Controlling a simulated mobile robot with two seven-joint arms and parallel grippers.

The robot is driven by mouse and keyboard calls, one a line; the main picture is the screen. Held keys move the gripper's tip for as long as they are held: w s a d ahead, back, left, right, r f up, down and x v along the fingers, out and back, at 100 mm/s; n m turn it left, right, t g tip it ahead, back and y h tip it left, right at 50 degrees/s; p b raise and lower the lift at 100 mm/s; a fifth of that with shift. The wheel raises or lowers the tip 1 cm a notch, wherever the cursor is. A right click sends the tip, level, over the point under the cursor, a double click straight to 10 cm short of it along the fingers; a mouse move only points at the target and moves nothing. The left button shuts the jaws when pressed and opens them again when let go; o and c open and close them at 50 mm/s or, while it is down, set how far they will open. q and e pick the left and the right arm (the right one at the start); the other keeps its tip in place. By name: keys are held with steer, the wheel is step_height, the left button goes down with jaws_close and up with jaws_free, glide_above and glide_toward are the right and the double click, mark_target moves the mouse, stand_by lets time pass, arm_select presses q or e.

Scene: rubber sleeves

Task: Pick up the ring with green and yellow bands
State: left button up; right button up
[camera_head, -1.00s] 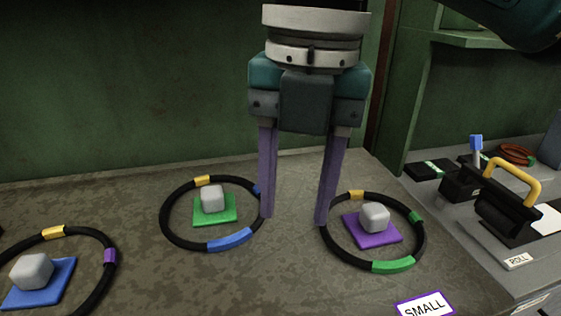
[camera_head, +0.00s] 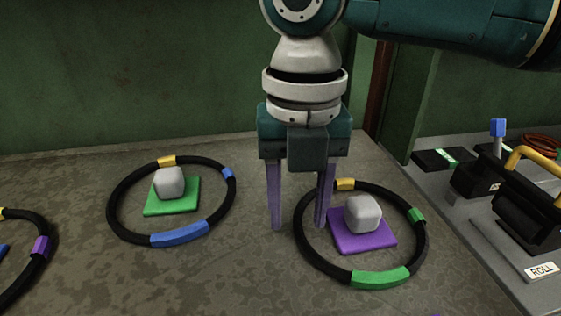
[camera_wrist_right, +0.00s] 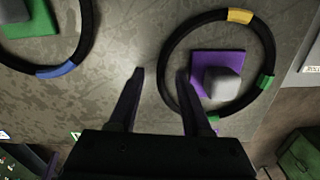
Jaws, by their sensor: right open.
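The black ring with green and yellow bands (camera_head: 380,278) lies flat on the table at the right, around a purple square (camera_head: 346,243) with a grey block (camera_head: 363,214) on it. It also shows in the right wrist view, with its yellow band (camera_wrist_right: 240,16) at the top. My right gripper (camera_head: 298,227) points down, open and empty. Its fingertips appear on either side of the ring's left rim in both views; how far above the table they are, I cannot tell. My left gripper is out of view.
A ring with blue and yellow bands (camera_head: 180,234) lies to the left around a green square (camera_head: 186,206). Another ring with a purple band (camera_head: 40,247) is cut off at the left edge. A grey bench with tools and a ROLL label (camera_head: 542,271) is at the right.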

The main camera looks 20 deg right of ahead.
steer(key=shift+f, duration=0.45)
steer(key=shift+c, duration=0.3)
jaws_close()
stand_by(0.8)
